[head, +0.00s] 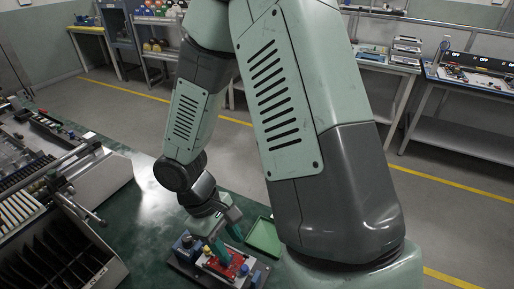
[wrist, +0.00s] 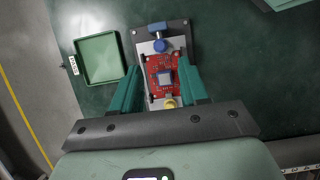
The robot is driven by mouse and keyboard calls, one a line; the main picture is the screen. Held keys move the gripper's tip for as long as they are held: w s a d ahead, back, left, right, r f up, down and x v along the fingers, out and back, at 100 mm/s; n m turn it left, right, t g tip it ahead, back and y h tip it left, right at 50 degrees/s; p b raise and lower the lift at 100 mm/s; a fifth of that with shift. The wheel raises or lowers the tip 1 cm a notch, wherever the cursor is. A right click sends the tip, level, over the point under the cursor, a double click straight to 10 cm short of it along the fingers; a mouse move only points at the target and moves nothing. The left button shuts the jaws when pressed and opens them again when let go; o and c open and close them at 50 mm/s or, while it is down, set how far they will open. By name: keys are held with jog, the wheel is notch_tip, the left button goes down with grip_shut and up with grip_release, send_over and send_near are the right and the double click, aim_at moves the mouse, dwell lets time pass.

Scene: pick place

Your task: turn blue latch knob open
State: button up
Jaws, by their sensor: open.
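The blue latch knob (wrist: 158,46) sits at the end of a small fixture on the green table, beyond the red circuit board (wrist: 163,74) in the wrist view. A blue part (head: 187,241) of the fixture shows at its left end in the head view. My gripper (wrist: 158,72) is open, with its two green fingers on either side of the red board. Nothing shows between the fingers other than the board and fixture below. In the head view my gripper (head: 225,243) is over the fixture and partly hides the board (head: 223,264). I cannot tell whether the fingers touch anything.
A green tray (wrist: 101,60) lies beside the fixture; it also shows in the head view (head: 264,237). A yellow knob (wrist: 169,103) is at the fixture's near end. Slotted racks (head: 62,262) stand at the left in the head view. Bare green table (wrist: 235,60) lies right of the fixture.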

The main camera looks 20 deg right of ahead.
jog(key=s+d+r+m+t, duration=0.1)
jog(key=d+r+m+t, duration=0.2)
jog(key=r, duration=0.9)
jog(key=s+d+r+m+t+y, duration=0.1)
jog(key=d+r+m+t, duration=0.2)
jog(key=r, duration=1)
jog(key=shift+s+r+m+y, duration=0.15)
jog(key=shift+r+m+y, duration=0.15)
jog(key=shift+m, duration=0.1)
jog(key=shift+f, duration=0.1)
jog(key=n+g+h, duration=0.3)
jog(key=n+g, duration=0.1)
jog(key=n, duration=0.9)
send_near(244, 268)
jog(key=x, duration=0.8)
jog(key=shift+f, duration=0.1)
